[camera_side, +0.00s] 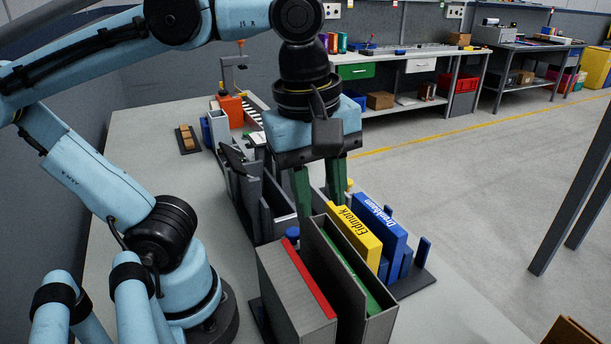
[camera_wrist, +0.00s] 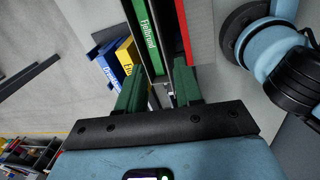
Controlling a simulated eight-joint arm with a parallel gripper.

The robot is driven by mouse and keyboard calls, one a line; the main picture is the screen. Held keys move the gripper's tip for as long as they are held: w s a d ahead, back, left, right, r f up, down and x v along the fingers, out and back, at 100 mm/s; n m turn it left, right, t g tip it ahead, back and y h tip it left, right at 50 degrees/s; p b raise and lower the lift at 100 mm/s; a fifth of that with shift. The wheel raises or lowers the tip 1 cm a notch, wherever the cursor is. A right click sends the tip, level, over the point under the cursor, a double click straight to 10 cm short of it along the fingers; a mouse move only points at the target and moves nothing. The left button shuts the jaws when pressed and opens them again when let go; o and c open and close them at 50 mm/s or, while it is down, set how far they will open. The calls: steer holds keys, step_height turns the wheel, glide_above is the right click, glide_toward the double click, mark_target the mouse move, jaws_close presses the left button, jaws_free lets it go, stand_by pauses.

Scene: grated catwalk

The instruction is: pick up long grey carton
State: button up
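A long grey box (camera_side: 298,298) with a red strip along its top edge stands upright at the front of the side view. It may be the long grey carton, though I cannot be sure. In the wrist view its grey top (camera_wrist: 204,32) lies beside the red strip. Right of it in the side view stands an open grey holder (camera_side: 330,262) with a green item inside. My gripper (camera_side: 320,208) is open, its two green fingers apart and pointing down above and behind these. In the wrist view the gripper (camera_wrist: 158,80) shows nothing clasped between its fingers.
A yellow box (camera_side: 352,232) and a blue box (camera_side: 383,228) stand close on the right. Dark grey bins (camera_side: 250,190) stand behind on the left. A grey table (camera_side: 125,235) has free room at left. A workbench (camera_side: 400,60) is far back.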

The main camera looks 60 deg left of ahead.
mark_target(327, 261)
steer(key=shift+n, duration=0.4)
steer(key=shift+w+d+f, duration=0.15)
steer(key=shift+f, duration=1.75)
steer(key=shift+w+d+f, duration=0.1)
steer(key=shift+w+f, duration=0.1)
steer(key=shift+f, duration=1.75)
steer(key=shift+w+d+f, duration=0.15)
steer(key=shift+f, duration=1.75)
steer(key=shift+c, duration=0.2)
jaws_close()
